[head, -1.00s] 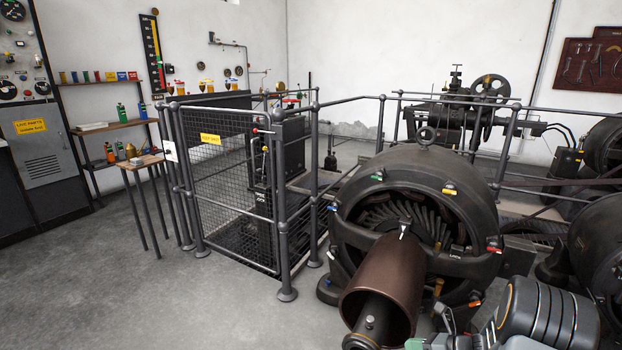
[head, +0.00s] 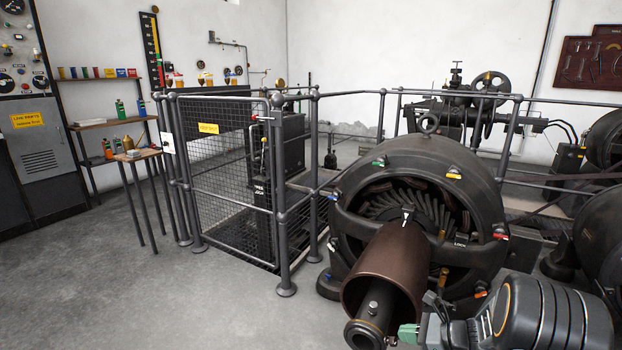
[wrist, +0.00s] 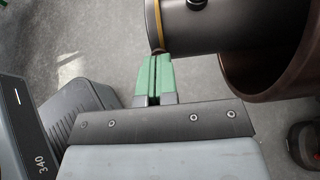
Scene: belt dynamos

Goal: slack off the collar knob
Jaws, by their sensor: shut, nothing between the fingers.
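The dynamo (head: 418,160) stands at the right of the head view, with a brown drum (head: 392,262) and a dark shaft end at its front. A small round knob (head: 373,308) stands on top of the shaft collar (head: 378,318). The collar shows with its yellow ring in the wrist view (wrist: 205,28), the knob at its top edge (wrist: 197,3). I cannot tell for certain that this is the collar knob. My gripper (head: 408,333) is shut and empty beside the collar. In the wrist view its green fingertips (wrist: 152,62) are together, close to the ringed end; contact is unclear.
The brown drum's open rim (wrist: 232,72) lies right of my fingers. A mesh gate (head: 235,170) and railings stand left of the dynamo. A small table (head: 137,155) stands further left. The grey floor (head: 200,310) at the front left is clear.

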